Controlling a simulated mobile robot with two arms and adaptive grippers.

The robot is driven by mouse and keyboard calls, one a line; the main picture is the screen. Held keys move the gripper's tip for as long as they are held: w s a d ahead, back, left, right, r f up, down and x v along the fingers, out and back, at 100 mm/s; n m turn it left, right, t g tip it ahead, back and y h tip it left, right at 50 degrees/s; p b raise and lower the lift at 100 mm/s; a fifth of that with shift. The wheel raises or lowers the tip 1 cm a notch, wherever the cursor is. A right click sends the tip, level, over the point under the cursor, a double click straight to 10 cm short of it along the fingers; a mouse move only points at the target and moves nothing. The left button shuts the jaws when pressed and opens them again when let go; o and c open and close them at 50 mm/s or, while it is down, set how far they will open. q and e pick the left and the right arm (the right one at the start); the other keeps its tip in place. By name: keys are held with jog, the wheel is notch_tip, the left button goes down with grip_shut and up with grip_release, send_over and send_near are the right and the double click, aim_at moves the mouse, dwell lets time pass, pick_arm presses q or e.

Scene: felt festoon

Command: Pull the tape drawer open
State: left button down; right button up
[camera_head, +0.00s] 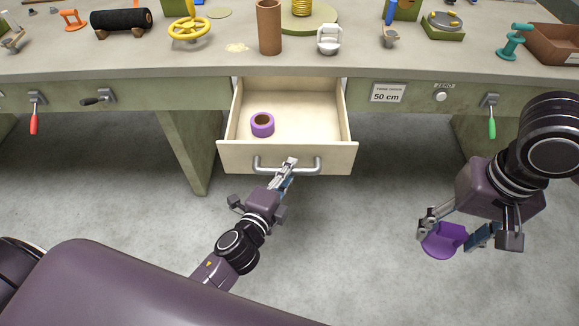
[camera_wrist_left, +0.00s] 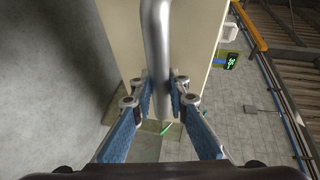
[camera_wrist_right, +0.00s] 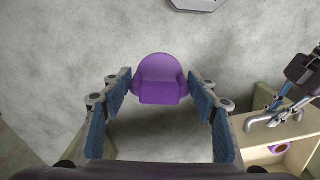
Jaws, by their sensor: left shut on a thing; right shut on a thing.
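The pale wooden tape drawer (camera_head: 235,157) is pulled out below the bench top, its inside showing. A purple tape roll (camera_head: 262,125) lies inside, left of the middle. A grey bar handle (camera_head: 262,168) is on its front. My right gripper (camera_head: 452,232) is away from the drawer at the right, shut on a purple chair-shaped piece (camera_head: 440,241), which also shows in the right wrist view (camera_wrist_right: 160,78).
The bench top (camera_head: 205,62) carries a yellow handwheel (camera_head: 188,29), a brown cylinder (camera_head: 269,27) and several other items. A red lever (camera_head: 34,120) and a green lever (camera_head: 492,122) hang from the bench front. The floor right of the drawer is clear.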

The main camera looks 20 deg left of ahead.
pick_arm(q)
jog(key=shift+s+d, duration=0.1)
jog(key=shift+s, duration=0.4)
pick_arm(e)
jog(key=shift+s, duration=0.3)
pick_arm(q)
jog(key=c, duration=2.1)
grip_release()
jog(key=v, duration=1.2)
jog(key=shift+f, duration=0.1)
